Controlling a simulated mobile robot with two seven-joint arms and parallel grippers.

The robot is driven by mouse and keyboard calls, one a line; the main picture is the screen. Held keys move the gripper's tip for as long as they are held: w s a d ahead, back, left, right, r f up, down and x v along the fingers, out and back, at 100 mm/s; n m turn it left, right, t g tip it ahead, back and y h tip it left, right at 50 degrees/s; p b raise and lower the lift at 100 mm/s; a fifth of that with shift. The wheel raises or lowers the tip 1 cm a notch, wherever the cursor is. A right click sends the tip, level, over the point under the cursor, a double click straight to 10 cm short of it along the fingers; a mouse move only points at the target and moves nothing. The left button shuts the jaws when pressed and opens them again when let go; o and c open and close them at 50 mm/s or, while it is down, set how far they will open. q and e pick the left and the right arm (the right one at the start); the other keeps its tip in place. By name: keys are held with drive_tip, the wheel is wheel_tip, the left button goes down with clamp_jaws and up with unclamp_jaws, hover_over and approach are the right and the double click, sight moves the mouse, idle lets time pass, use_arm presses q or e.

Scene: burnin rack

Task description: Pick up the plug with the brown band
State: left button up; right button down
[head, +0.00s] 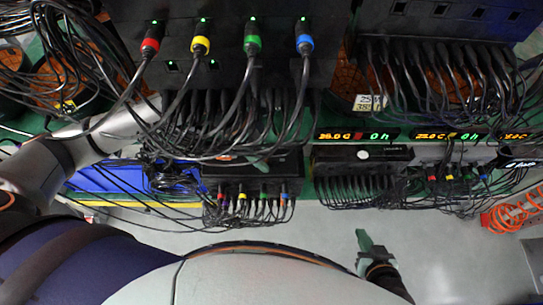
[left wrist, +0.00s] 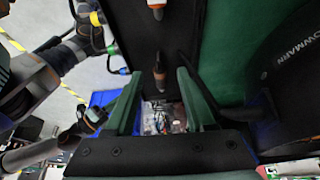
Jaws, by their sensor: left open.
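In the left wrist view a black plug with a dull brownish band (left wrist: 160,75) hangs between the fingers of my left gripper (left wrist: 158,76). The green fingers are apart, one on each side of the plug, and I see no clear contact. Another plug with an orange-brown band (left wrist: 157,8) is above it, at the top edge. Which of the two bands is the brown one is hard to tell. In the head view cables mostly hide my left gripper. My right gripper (head: 366,245) is low, over the floor, away from the plugs; its finger gap is unclear.
Red (head: 150,46), yellow (head: 200,45), green (head: 252,45) and blue (head: 304,44) banded plugs sit in the upper rack unit. Dense black cables hang around my left arm. A blue bin (head: 100,178) is below. The grey floor (head: 320,230) is clear.

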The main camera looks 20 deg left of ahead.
use_arm(q)
drive_tip(key=shift+f, duration=0.1)
drive_tip(key=shift+c, duration=0.3)
clamp_jaws()
